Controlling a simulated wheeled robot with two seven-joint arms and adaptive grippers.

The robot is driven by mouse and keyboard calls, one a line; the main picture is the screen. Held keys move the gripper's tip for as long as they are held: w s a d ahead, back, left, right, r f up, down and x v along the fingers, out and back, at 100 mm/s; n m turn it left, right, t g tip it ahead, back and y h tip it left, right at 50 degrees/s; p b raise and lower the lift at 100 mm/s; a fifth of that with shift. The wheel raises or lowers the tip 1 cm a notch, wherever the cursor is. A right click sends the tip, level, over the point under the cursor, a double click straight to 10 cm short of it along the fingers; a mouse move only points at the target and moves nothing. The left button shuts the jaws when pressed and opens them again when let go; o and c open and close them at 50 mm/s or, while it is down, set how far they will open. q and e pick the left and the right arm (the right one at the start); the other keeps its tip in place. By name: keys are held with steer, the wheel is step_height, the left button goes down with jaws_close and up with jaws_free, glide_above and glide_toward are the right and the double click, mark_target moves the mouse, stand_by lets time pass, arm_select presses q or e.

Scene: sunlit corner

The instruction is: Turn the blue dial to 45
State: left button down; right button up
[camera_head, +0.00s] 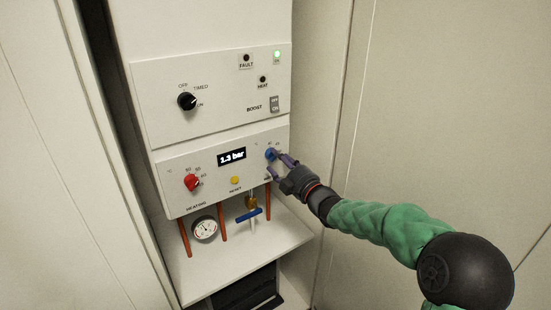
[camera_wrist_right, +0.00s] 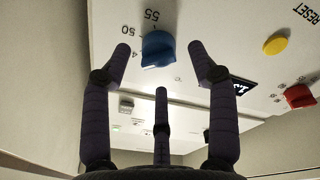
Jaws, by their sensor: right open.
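The blue dial (camera_head: 270,154) is at the right end of the lower white panel. In the right wrist view the blue dial (camera_wrist_right: 158,49) shows close up, with 50 and 55 printed beside it and another number partly hidden. My right gripper (camera_head: 281,165) is at the dial in the head view and covers part of its scale. In the wrist view the right gripper (camera_wrist_right: 160,62) is open, its dark fingers on both sides of the dial with gaps, and a third finger below it. The exact dial setting cannot be read. My left gripper is not in view.
A red dial (camera_head: 191,182), a yellow button (camera_head: 235,180) and a display (camera_head: 231,157) reading 1.3 bar share the panel. A black knob (camera_head: 187,101) is above. A gauge (camera_head: 204,228), copper pipes and a blue-handled valve (camera_head: 249,215) are below. A wall stands at right.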

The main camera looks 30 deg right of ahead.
steer(key=s, duration=0.9)
steer(key=shift+s+d+f, duration=0.25)
steer(key=shift+f, duration=0.15)
